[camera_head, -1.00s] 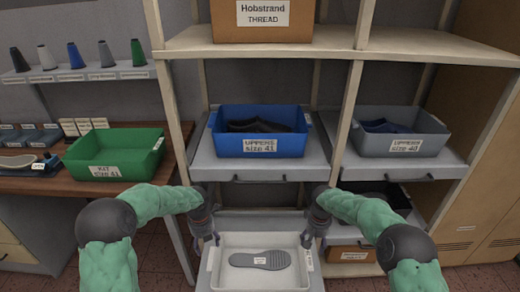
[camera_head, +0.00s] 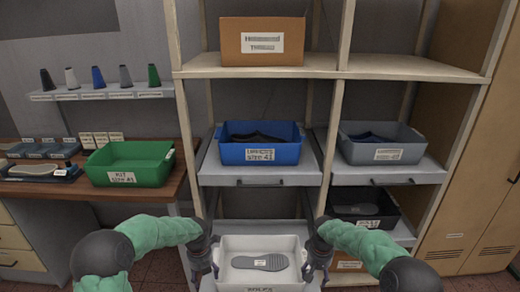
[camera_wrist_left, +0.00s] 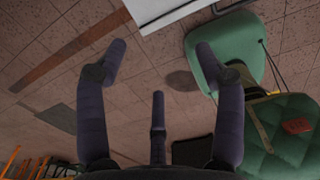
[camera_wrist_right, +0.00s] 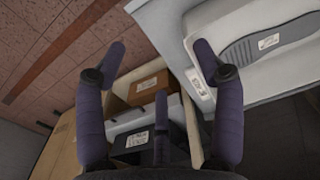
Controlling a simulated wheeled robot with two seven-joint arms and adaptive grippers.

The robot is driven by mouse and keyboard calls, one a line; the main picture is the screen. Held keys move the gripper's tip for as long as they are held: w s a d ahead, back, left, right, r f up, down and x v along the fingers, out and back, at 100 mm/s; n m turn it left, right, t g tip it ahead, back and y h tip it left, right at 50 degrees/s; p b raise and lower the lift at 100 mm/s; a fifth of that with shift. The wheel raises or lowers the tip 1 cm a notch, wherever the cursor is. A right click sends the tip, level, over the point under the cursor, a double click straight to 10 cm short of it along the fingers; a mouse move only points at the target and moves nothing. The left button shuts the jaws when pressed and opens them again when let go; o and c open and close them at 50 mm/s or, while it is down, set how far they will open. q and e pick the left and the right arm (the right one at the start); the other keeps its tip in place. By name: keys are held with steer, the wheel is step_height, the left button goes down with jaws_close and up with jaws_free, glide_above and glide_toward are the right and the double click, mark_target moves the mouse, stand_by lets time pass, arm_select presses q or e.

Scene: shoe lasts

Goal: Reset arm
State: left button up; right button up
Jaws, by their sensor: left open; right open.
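My left gripper (camera_head: 205,272) points down at the left side of a white bin (camera_head: 290,245) low in front of the shelf. In the left wrist view its fingers (camera_wrist_left: 160,60) are spread and empty above the tiled floor. My right gripper (camera_head: 318,275) is at the right side of the same bin. In the right wrist view its fingers (camera_wrist_right: 160,60) are spread with nothing between them. A grey sole (camera_head: 260,262) with a white label lies in the white bin. Whether the grippers touch the bin's sides cannot be told.
A blue bin (camera_head: 260,152) and a grey bin (camera_head: 384,153) hold uppers on shelf trays. A black bin (camera_head: 367,208) stands below. A cardboard box (camera_head: 262,42) is on the top shelf. A green kit bin (camera_head: 128,162) stands on the left bench. A cabinet (camera_head: 470,150) is at right.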

arm_select(q)
steer(key=s+d+f+n+h+p, duration=0.1)
steer(key=s+d+f+n+h, duration=0.1)
steer(key=s+d+f+n, duration=0.35)
steer(key=s+d+f+n+h, duration=0.1)
steer(key=s+d+f+n, duration=0.1)
steer(key=s+f+n, duration=0.7)
arm_select(e)
steer(key=s+a+f+y, duration=0.3)
steer(key=s+a+f, duration=0.4)
steer(key=s+f, duration=0.45)
arm_select(q)
steer(key=s+d+n+h+p, duration=0.1)
steer(key=s+d+n, duration=0.1)
steer(key=s+n, duration=1.3)
steer(key=shift+d+n+p, duration=0.15)
steer(key=shift+n+p, duration=0.25)
steer(key=shift+n, duration=3.95)
arm_select(e)
steer(key=s+a+f+m+y, duration=0.1)
steer(key=s+a+f+m, duration=0.1)
steer(key=s, duration=1.6)
steer(key=shift+a+f, duration=0.4)
steer(key=shift+f, duration=0.25)
